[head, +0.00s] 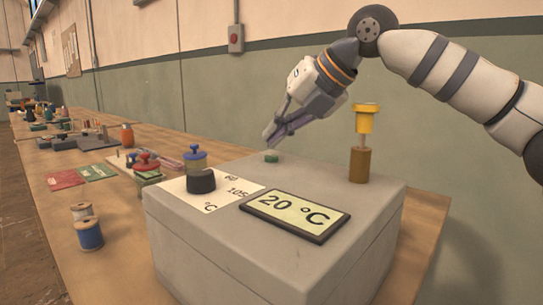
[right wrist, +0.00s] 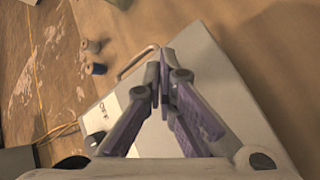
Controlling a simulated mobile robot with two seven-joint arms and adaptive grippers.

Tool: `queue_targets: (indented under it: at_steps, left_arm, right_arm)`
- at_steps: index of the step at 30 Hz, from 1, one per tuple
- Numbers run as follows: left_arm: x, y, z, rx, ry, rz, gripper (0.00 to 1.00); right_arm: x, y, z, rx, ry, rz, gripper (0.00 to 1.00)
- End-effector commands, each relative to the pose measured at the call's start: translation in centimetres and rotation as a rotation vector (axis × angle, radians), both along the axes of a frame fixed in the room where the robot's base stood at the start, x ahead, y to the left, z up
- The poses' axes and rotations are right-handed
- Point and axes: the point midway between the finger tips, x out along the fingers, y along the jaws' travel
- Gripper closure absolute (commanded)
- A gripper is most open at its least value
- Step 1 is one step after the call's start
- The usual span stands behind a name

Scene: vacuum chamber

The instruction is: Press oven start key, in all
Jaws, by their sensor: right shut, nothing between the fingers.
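The oven (head: 330,235) is a grey box on the bench, with a display (head: 296,214) reading 20 °C. A small green round key (head: 271,156) sits on its top toward the back; I take it to be the start key. My right gripper (head: 268,138) is shut and empty, its tips pointing down-left just above the green key in the picture. A small gap seems to show between them. In the right wrist view, the shut fingers (right wrist: 162,62) lie over the pale oven top (right wrist: 205,55), and the key is not visible. My left gripper is not in view.
A black dial (head: 201,182) stands on a white scale plate. A brown post with a yellow cap (head: 366,118) rises right of the key. Spools (head: 88,232), coloured cards and stamp-like pieces (head: 146,163) lie on the bench to the left. A metal handle (right wrist: 136,61) shows in the wrist view.

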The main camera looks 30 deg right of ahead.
Motion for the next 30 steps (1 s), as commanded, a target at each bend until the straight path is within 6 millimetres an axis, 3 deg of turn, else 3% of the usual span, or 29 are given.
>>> queue_targets:
  at_steps: [30]
  left_arm:
    - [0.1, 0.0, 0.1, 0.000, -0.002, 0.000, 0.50]
  right_arm:
    - [0.0, 0.0, -1.2, 0.000, 0.000, 0.000, 1.00]
